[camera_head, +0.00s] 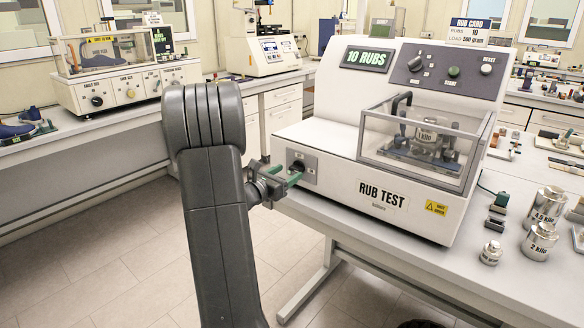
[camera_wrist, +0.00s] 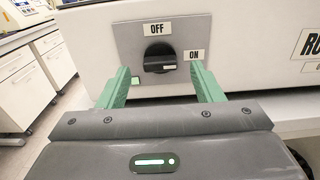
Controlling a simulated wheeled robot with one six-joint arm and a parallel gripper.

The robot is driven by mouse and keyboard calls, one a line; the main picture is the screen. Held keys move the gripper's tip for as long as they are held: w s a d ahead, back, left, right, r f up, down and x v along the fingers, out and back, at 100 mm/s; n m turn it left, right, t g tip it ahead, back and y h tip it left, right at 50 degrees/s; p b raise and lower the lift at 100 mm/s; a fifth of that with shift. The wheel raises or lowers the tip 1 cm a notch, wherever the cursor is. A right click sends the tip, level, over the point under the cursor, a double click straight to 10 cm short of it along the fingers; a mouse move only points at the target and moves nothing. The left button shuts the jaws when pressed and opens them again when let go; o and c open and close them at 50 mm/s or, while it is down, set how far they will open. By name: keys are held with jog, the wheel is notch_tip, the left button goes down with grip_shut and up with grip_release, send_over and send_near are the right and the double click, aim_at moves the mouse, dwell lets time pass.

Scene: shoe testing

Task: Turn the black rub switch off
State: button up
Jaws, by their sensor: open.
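The black rub switch (camera_wrist: 160,57) is a round knob on a grey plate, with an OFF label (camera_wrist: 157,29) above it and an ON label (camera_wrist: 194,54) to its right. Its grip bar lies roughly level, with a pale mark at the right end, toward ON. In the head view the switch (camera_head: 297,166) is on the lower left front of the white RUB TEST machine (camera_head: 325,140). My gripper (camera_wrist: 161,73) is open and empty. Its green fingertips are left and right of the knob, apart from it, close to the plate. My gripper (camera_head: 284,174) also shows in the head view.
The machine stands on a white bench (camera_head: 400,255). Metal weights (camera_head: 541,240) stand on the bench to the right. Another test machine (camera_head: 125,80) is on the left bench. The floor (camera_head: 130,265) left of my arm is clear.

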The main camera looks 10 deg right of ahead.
aim_at(293, 170)
jog(key=shift+x, duration=1.65)
jog(key=c, duration=0.9)
jog(key=shift+c, duration=0.2)
